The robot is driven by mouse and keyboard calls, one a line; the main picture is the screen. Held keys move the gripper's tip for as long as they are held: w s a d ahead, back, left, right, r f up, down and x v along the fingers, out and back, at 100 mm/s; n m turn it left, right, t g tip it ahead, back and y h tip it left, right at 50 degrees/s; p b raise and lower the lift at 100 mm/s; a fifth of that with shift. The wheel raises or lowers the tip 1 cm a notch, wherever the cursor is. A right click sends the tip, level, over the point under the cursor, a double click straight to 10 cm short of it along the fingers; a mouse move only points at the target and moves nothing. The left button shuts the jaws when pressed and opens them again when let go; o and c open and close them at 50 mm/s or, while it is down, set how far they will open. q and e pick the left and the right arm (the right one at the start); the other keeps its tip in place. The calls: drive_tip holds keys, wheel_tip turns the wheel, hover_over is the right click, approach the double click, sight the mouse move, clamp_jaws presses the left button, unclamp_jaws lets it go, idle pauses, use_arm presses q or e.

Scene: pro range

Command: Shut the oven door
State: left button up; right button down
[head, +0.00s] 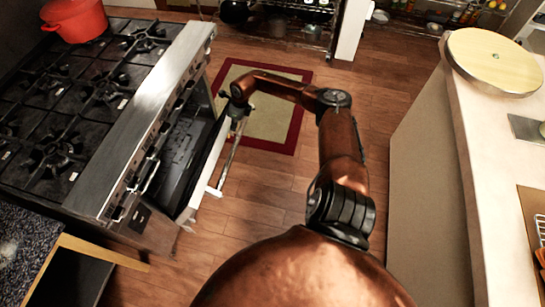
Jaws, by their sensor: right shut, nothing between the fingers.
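The oven (155,110) stands at the left, with a black cooktop and a steel control panel with knobs along its front edge. Its door (211,158) is partly open, tilted out from the oven body, and the dark inside shows in the gap. A bar handle (228,163) runs along the door's outer side. My right gripper (238,113) is shut and empty at the far end of the door, close to the handle. Whether it touches the door or handle I cannot tell. My left gripper is out of view.
A red pot (75,18) sits on the far burners. A counter (478,150) with a round wooden board (495,60) stands at the right. Floor between is clear.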

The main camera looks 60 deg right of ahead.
use_arm(q)
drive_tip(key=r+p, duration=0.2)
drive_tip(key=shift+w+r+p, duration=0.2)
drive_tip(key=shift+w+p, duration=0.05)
drive_tip(key=shift+p, duration=0.1)
use_arm(e)
drive_tip(key=s+d+r, duration=0.1)
drive_tip(key=s+r, duration=0.3)
drive_tip(key=r, duration=0.4)
drive_tip(key=shift+s, duration=0.4)
